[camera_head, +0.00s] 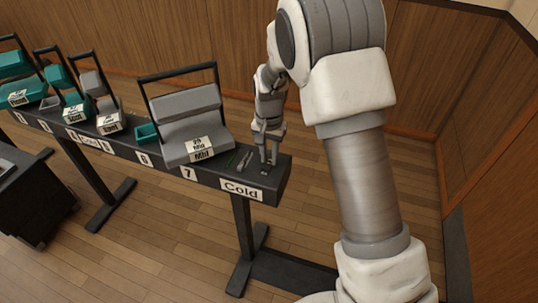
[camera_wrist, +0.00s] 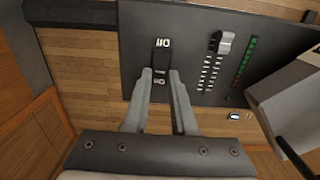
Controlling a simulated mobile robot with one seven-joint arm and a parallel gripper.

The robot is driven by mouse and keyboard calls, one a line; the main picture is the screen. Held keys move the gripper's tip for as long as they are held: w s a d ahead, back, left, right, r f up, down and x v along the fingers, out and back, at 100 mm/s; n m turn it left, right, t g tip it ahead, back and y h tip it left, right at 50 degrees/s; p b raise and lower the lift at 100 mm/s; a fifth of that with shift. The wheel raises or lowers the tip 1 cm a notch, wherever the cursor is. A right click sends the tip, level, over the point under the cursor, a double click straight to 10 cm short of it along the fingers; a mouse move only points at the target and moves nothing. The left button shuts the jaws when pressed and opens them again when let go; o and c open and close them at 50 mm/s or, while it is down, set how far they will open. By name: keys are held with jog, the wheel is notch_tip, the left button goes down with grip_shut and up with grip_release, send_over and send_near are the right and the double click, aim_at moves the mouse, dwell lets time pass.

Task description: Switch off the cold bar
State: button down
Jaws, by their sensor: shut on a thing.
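The cold bar control panel (camera_head: 276,185) is the right end of a long dark desk, with a white "Cold" label (camera_head: 241,190) on its front. The panel (camera_wrist: 203,12) also shows in the wrist view. On it is a small black switch (camera_wrist: 161,54) with white markings at its two ends; I cannot read them surely. My gripper (camera_head: 268,164) points down at this end of the desk. In the wrist view, my gripper (camera_wrist: 160,75) has its fingertips on either side of the switch's near part, shut on it. The fingers partly hide the switch's sides.
A fader with a silver cap (camera_wrist: 222,42) and a green level strip (camera_wrist: 245,61) lie right of the switch. A grey hinged unit labelled "Mid" (camera_head: 195,123) stands close to my gripper's left. Teal and grey units line the desk farther left.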

jog(key=shift+s+a+t+b, duration=0.15)
jog(key=shift+s+t+b, duration=0.05)
jog(key=shift+t+b, duration=0.35)
jog(key=shift+s+r+t+h+b, duration=0.15)
jog(key=shift+t+h+b, duration=0.35)
jog(key=shift+t, duration=0.35)
jog(key=c, duration=0.7)
grip_release()
jog(key=p+v, duration=0.4)
jog(key=v, duration=1.3)
jog(key=shift+r, duration=0.25)
